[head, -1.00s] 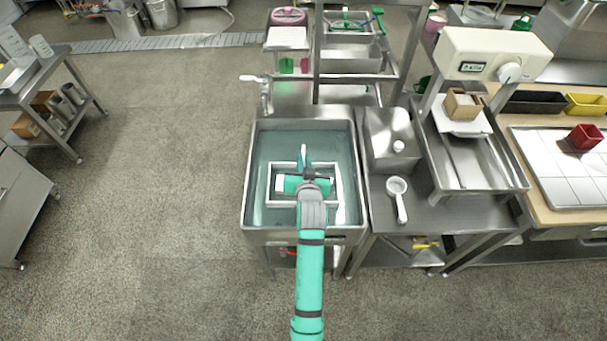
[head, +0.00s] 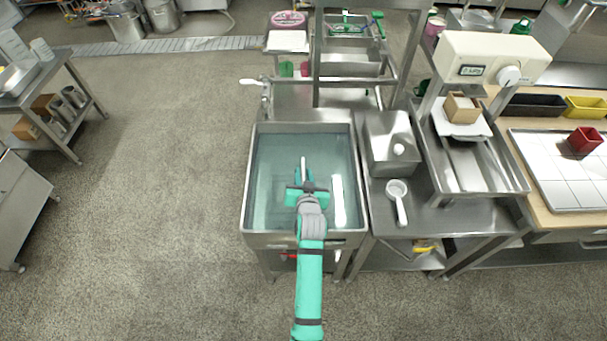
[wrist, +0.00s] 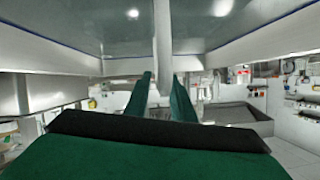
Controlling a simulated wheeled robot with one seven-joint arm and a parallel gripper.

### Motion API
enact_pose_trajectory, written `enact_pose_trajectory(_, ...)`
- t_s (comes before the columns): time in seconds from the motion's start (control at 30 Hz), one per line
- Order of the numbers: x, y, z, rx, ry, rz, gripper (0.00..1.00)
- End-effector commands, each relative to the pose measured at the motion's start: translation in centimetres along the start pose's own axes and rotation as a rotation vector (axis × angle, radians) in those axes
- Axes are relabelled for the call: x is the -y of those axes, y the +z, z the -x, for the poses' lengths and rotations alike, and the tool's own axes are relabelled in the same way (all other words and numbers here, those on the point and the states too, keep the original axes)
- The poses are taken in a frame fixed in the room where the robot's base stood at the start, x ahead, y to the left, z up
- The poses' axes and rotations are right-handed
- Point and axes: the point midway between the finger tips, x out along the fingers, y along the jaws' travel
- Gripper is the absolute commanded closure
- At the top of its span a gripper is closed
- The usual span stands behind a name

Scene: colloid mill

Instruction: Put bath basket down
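My gripper (head: 304,172) is low over the steel water tank (head: 249,185), pointing away from me. In the wrist view its two green fingers (wrist: 163,82) lie close along both sides of a white upright bar (wrist: 163,35), shut on it with no clear gap. I take this bar to be the bath basket's handle. In the head view the bar (head: 303,161) sticks out past the fingertips. The basket's white rim and body do not show in the head view; water and my arm may hide them.
Right of the tank stand a steel box (head: 391,135), a white ladle-like scoop (head: 398,195) and a white machine (head: 495,55). A steel rack (head: 345,55) stands behind the tank. Open floor (head: 150,190) lies to the left.

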Motion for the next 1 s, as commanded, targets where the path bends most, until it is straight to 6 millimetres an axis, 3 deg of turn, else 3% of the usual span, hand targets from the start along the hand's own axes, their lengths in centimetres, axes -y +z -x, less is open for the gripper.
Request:
enact_pose_trajectory(0.33,0.0,-0.3,0.1,-0.003,0.0,0.0,0.72)
enact_pose_trajectory(0.47,0.0,-0.3,1.1,-0.004,0.0,0.0,0.72)
enact_pose_trajectory(1.0,0.0,-0.2,10.7,-0.003,0.001,-0.001,0.72)
